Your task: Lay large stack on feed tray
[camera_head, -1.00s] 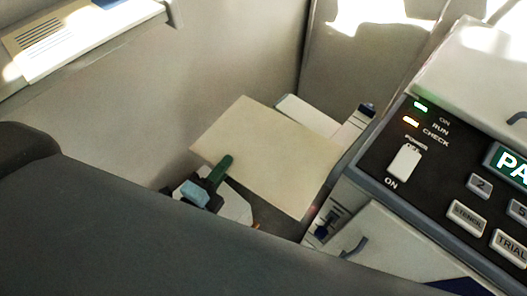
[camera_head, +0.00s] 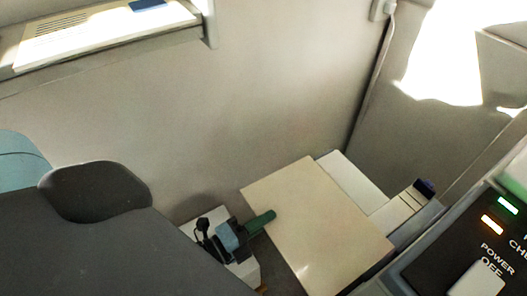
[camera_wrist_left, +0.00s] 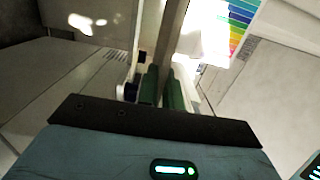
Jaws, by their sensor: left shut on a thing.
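The large stack (camera_head: 315,215) is a flat cream sheet-like pile in the middle of the head view. My left gripper (camera_head: 262,222), with green fingers, is shut on its left edge. In the left wrist view the stack (camera_wrist_left: 173,35) shows edge-on as a thin band between the green fingers (camera_wrist_left: 163,88). A pale surface, which looks like the feed tray (camera_head: 350,178), shows beyond the stack beside the machine. The stack overlaps it in the picture and hides much of it; I cannot tell whether they touch. My right gripper is not in view.
The machine's dark control panel (camera_head: 460,245) with lit lamps is at the lower right. A pale guide block with a dark end (camera_head: 405,205) stands right of the stack. A wall shelf (camera_head: 110,35) is at the upper left. The wall behind is bare.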

